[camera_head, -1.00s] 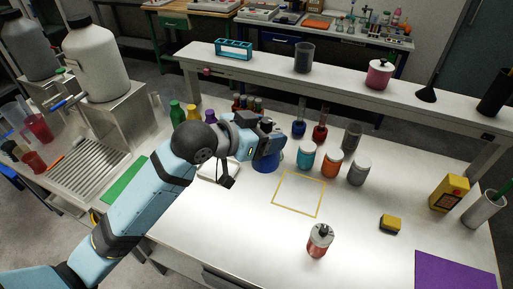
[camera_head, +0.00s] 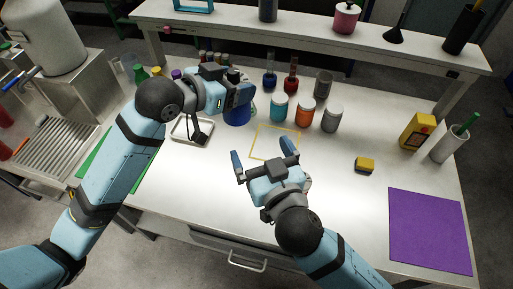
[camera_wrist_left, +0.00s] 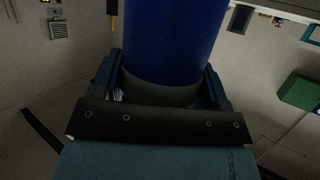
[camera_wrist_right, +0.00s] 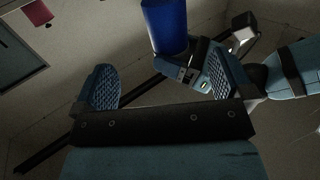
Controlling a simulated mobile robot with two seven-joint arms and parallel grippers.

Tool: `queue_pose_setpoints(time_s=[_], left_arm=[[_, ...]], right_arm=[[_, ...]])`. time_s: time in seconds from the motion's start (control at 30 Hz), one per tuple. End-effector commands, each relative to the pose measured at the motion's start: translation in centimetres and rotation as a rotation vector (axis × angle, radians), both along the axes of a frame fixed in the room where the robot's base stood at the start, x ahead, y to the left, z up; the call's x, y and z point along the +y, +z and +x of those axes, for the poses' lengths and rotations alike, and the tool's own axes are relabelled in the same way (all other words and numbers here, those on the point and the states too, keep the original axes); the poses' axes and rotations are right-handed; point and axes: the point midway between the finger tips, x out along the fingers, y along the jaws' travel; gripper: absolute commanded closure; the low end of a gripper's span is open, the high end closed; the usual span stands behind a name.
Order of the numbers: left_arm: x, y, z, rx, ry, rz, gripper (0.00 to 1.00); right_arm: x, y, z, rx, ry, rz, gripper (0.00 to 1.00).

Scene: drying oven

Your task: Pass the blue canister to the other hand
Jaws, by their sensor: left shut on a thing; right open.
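The blue canister (camera_head: 237,115) is in my left gripper (camera_head: 238,97), left of the yellow square outline (camera_head: 256,143) on the white table. In the left wrist view, the blue canister (camera_wrist_left: 170,40) stands between the two fingers of the left gripper (camera_wrist_left: 160,85), which are shut on it. Whether its base touches the table is hard to tell. My right gripper (camera_head: 263,154) is open and empty, nearer the front, over the outline's lower edge. In the right wrist view, the canister (camera_wrist_right: 165,25) shows beyond the open fingers of the right gripper (camera_wrist_right: 165,85), not between them.
Turquoise (camera_head: 279,109), orange (camera_head: 306,112) and grey (camera_head: 332,118) jars stand behind the outline. A yellow block (camera_head: 365,165) and a purple mat (camera_head: 430,230) lie to the right. A shallow tray (camera_head: 192,132) lies beside the canister.

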Motion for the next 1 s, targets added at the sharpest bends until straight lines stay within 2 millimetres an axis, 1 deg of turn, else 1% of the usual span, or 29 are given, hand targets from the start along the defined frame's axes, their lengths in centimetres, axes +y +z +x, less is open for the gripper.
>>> queue_pose_setpoints(time_s=[0.03,0.1,0.23,0.37,0.6,0.7,0.83,1.0], left_arm=[[0.0,0.0,0.0,-0.001,0.0,-0.001,0.58],[0.0,0.0,0.0,-0.001,0.0,-0.001,0.58],[0.0,0.0,0.0,-0.001,0.0,-0.001,0.58],[0.0,0.0,0.0,-0.001,0.0,-0.001,0.58],[0.0,0.0,0.0,-0.001,0.0,-0.001,0.58],[0.0,0.0,0.0,-0.001,0.0,-0.001,0.58],[0.0,0.0,0.0,-0.001,0.0,-0.001,0.58],[0.0,0.0,0.0,-0.001,0.0,-0.001,0.58]], right_arm=[[0.5,0.6,0.0,-0.02,0.011,0.0,0.01],[1.0,1.0,0.1,-0.037,0.022,-0.001,0.01],[1.7,1.2,1.1,-0.045,0.026,-0.002,0.01],[2.6,1.2,3.1,-0.046,0.025,-0.004,0.01],[4.6,1.2,7.3,-0.044,0.025,-0.002,0.01],[5.2,1.1,8.6,-0.043,0.025,-0.003,0.01],[5.9,1.1,9.9,-0.041,0.026,-0.002,0.01],[6.2,1.0,10.6,-0.04,0.025,-0.001,0.01]])
